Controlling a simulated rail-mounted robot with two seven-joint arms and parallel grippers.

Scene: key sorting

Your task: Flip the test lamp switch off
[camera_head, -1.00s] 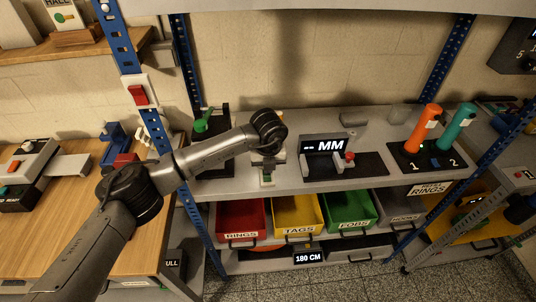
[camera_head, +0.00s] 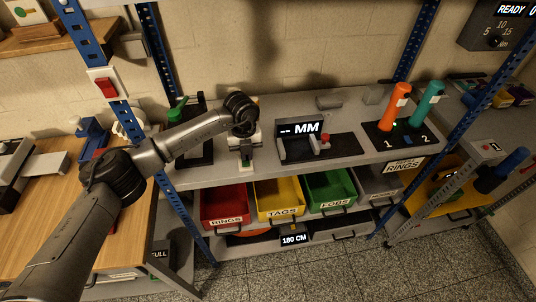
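A red rocker switch (camera_head: 106,87) on a white plate is fixed to the blue upright at the upper left. No label on it is readable, so I cannot tell for sure that it is the test lamp switch. My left arm comes in from the lower left, passes below this switch, and reaches over the shelf. Its dark wrist joint (camera_head: 240,112) is to the right of the switch and well apart from it. My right gripper is out of view.
The grey shelf holds an MM gauge (camera_head: 299,130), an orange handle (camera_head: 395,108) and a teal handle (camera_head: 427,104). Below are a red bin (camera_head: 226,206), a yellow bin (camera_head: 278,200) and a green bin (camera_head: 330,190). A wooden bench (camera_head: 45,215) is at left.

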